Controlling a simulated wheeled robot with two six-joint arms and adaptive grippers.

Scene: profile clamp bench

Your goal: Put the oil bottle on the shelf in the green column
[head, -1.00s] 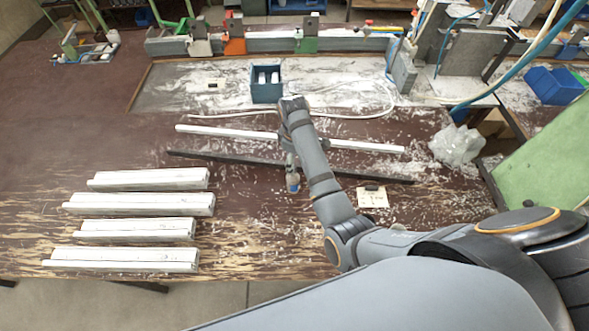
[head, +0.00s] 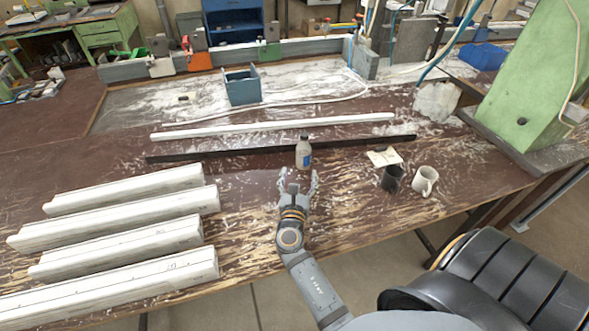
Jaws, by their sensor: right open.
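The oil bottle (head: 303,155), small and grey with a dark cap and a blue label, stands upright on the brown bench, just in front of the dark bar. My right gripper (head: 299,174) is open and empty on the near side of the bottle, fingers pointing at it. The bottle appears beyond the fingertips, roughly in line with the gap between them; I cannot tell if they touch. The green column (head: 520,90) rises at the right, its sloping face with a cable on it. No shelf opening shows clearly in it. My left gripper is out of view.
Two mugs, dark (head: 391,179) and white (head: 425,181), stand right of the bottle beside a paper note (head: 384,157). A dark bar (head: 230,151) and a white bar (head: 270,126) lie behind. White profiles (head: 125,190) fill the left front. A blue box (head: 241,86) stands farther back.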

